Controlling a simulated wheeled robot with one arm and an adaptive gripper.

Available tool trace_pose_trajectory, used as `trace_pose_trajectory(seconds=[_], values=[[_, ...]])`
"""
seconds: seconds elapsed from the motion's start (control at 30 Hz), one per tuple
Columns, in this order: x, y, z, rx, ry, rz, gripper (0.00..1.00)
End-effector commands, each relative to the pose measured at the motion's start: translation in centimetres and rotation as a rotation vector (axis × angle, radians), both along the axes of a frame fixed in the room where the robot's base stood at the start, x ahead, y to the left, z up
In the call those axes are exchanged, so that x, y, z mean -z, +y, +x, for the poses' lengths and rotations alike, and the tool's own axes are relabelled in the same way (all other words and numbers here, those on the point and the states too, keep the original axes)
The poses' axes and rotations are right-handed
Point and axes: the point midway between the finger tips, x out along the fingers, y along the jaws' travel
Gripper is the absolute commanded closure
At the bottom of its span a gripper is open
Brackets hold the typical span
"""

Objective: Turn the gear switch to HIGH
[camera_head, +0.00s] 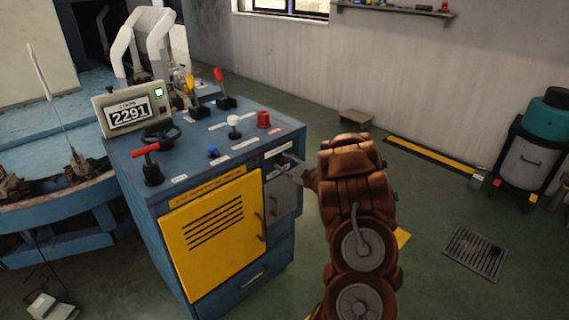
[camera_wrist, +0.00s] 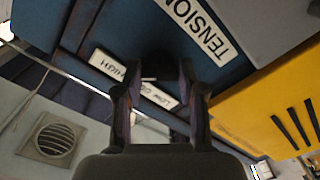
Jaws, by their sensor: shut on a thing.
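My gripper (camera_head: 288,168) reaches from the right to the front panel at the right end of the blue cabinet. It also shows in the wrist view (camera_wrist: 158,78), its two fingers on either side of a dark thing at the panel. I take this to be the gear switch (camera_wrist: 157,62); it is mostly hidden and its exact pointing direction cannot be told. A white label strip (camera_wrist: 108,66) with upside-down lettering, HIGH at its left part and LOW at its right, runs behind the fingers. My gripper is shut on the switch.
The blue cabinet (camera_head: 276,262) has a yellow vented door (camera_head: 215,255) left of my gripper. A TENSION label (camera_wrist: 200,30) is near the fingers.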

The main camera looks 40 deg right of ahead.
Motion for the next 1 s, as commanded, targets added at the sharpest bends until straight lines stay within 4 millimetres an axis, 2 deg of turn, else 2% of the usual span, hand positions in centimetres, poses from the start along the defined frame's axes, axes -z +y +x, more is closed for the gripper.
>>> trace_pose_trajectory(seconds=[0.07, 0.1, 0.3, 0.6, 0.73, 0.87, 1.0], values=[[0.1, 0.0, -0.1, 0.001, 0.001, 0.002, 0.95], [0.1, 0.0, 0.0, 0.001, 0.001, 0.001, 0.58], [0.0, 0.0, 0.0, 0.001, 0.001, 0.0, 0.37], [0.0, 0.0, 0.0, 0.0, 0.0, 0.0, 0.35], [0.0, 0.0, -0.7, 0.001, 0.002, -0.001, 0.35], [0.0, -0.1, -2.4, 0.003, 0.003, -0.002, 0.35], [0.0, 0.0, -5.2, 0.005, 0.004, -0.001, 0.35]])
